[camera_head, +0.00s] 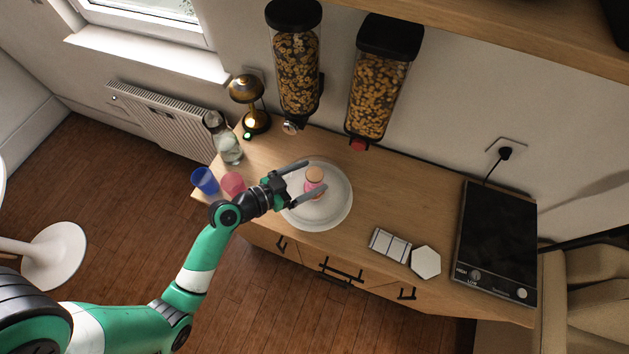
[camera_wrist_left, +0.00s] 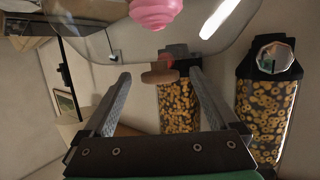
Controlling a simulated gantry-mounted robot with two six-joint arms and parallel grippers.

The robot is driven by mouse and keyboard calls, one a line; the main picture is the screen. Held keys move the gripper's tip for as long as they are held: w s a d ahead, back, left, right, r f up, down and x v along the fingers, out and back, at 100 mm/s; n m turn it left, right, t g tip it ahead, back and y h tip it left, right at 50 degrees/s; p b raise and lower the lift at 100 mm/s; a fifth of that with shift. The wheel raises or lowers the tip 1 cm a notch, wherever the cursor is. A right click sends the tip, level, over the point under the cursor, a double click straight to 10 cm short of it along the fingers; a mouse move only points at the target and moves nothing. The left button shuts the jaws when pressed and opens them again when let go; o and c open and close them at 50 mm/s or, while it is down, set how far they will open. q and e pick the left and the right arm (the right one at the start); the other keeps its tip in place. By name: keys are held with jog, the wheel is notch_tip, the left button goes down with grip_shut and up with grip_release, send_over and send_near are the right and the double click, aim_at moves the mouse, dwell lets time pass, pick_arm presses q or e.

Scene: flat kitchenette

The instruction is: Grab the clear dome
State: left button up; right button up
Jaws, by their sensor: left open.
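The clear dome (camera_head: 331,208) sits on the counter over a pink item (camera_head: 311,189), with a round wooden knob (camera_head: 316,173) on top. My left gripper (camera_head: 317,175) is open above the dome, with its fingers on either side of the knob. In the left wrist view, the dome (camera_wrist_left: 100,31) fills the top, upside down, with the pink item (camera_wrist_left: 155,12) inside. The knob (camera_wrist_left: 160,74) shows between the open fingertips, with gaps on both sides. My right gripper is not in view.
A blue cup (camera_head: 205,180), a pink cup (camera_head: 232,184), a glass carafe (camera_head: 229,149) and a brass lamp (camera_head: 247,92) stand left of the dome. Cereal dispensers (camera_head: 297,75) hang behind it. A white hexagon (camera_head: 425,262) and a black hob (camera_head: 497,240) lie right.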

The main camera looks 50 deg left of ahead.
pick_arm(q)
jog(key=shift+x, duration=1.1)
grip_shut()
